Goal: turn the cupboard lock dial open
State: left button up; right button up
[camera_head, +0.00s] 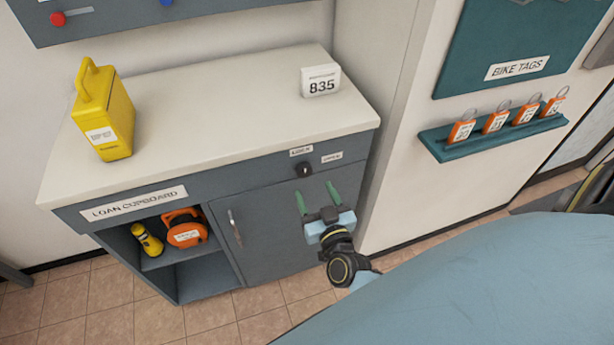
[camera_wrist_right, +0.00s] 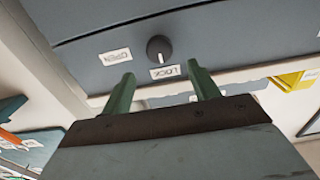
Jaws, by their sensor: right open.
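The lock dial (camera_head: 304,170) is a small dark round knob on the front strip of the grey cupboard (camera_head: 275,240), below the counter's right end. In the right wrist view the dial (camera_wrist_right: 159,48) shows a white pointer mark directed at the LOCK label (camera_wrist_right: 165,72). The OPEN label (camera_wrist_right: 115,56) sits to one side of it, and this view is turned upside down. My right gripper (camera_head: 315,191) is open and empty, its two green fingers spread just below the dial and apart from it. My left gripper is not in view.
A yellow container (camera_head: 115,125) and a white 835 block (camera_head: 321,81) stand on the counter. The open shelf holds a yellow torch (camera_head: 147,240) and an orange reel (camera_head: 184,229). A teal rack (camera_head: 490,137) with orange tags is on the right wall. The cupboard door appears closed.

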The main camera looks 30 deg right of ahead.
aim_at(305, 173)
jog(key=x, duration=0.6)
jog(key=shift+w+b, duration=0.3)
jog(key=shift+b, duration=0.05)
